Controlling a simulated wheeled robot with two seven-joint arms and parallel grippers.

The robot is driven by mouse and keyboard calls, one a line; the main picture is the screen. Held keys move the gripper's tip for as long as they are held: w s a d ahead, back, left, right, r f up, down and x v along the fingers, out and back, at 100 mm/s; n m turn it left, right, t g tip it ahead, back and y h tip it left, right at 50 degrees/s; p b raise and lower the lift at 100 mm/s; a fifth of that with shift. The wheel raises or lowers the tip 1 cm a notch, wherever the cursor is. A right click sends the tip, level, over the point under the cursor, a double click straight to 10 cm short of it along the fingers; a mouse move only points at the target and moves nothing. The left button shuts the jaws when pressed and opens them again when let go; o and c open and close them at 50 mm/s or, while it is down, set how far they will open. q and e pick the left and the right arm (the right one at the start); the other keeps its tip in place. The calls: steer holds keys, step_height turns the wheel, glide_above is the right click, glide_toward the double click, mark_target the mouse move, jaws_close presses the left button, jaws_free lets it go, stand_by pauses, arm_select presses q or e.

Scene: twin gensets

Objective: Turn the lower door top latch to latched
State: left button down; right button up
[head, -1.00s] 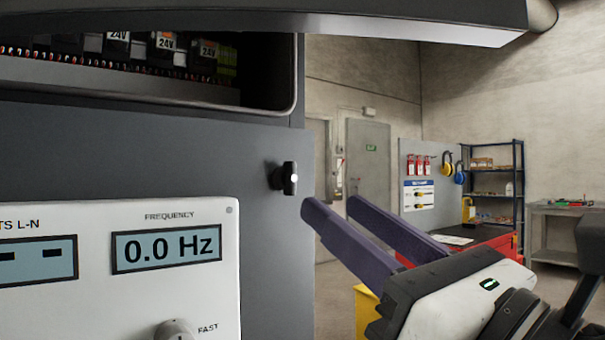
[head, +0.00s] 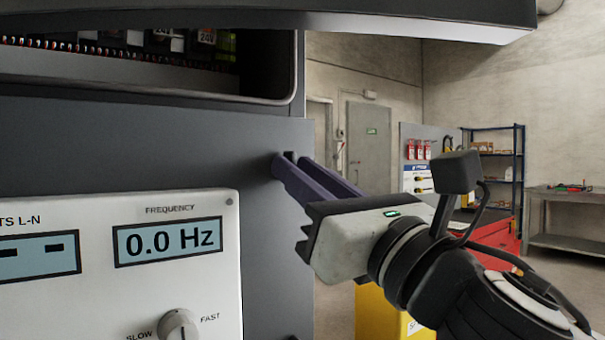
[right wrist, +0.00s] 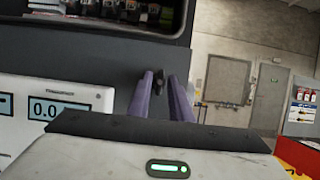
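The lower door (head: 150,150) is a dark grey cabinet panel at the left in the head view. Its top latch (right wrist: 160,82) is a small black knob, upright in the right wrist view near the door's right edge. In the head view it is mostly hidden behind my fingers. My right gripper (head: 287,162) has its two purple fingers reaching to the latch. In the right wrist view the fingertips (right wrist: 161,84) stand on either side of it, with a gap showing, so the gripper looks open around the latch. I cannot tell whether a finger touches it. My left gripper is not in view.
A white control panel (head: 110,285) with a frequency display and a knob (head: 180,325) sits low on the door. An open bay (head: 160,80) with wiring is above. A dark overhang (head: 350,14) crosses the top. A workbench (head: 565,225) and shelf stand far right.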

jaws_close()
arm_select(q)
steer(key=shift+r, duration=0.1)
arm_select(e)
steer(key=shift+m, duration=0.3)
arm_select(q)
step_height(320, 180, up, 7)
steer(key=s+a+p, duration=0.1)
steer(key=p, duration=1)
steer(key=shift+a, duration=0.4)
arm_select(e)
steer(key=m+h, duration=0.3)
steer(key=m, duration=0.4)
steer(key=m+h, duration=0.3)
steer(key=m, duration=0.4)
steer(key=m+g+h, duration=0.1)
steer(key=m+h, duration=0.2)
steer(key=m, duration=0.4)
steer(key=shift+s+a+r+m, duration=0.2)
steer(key=shift+a+r+m, duration=0.05)
steer(key=shift+r+m, duration=0.15)
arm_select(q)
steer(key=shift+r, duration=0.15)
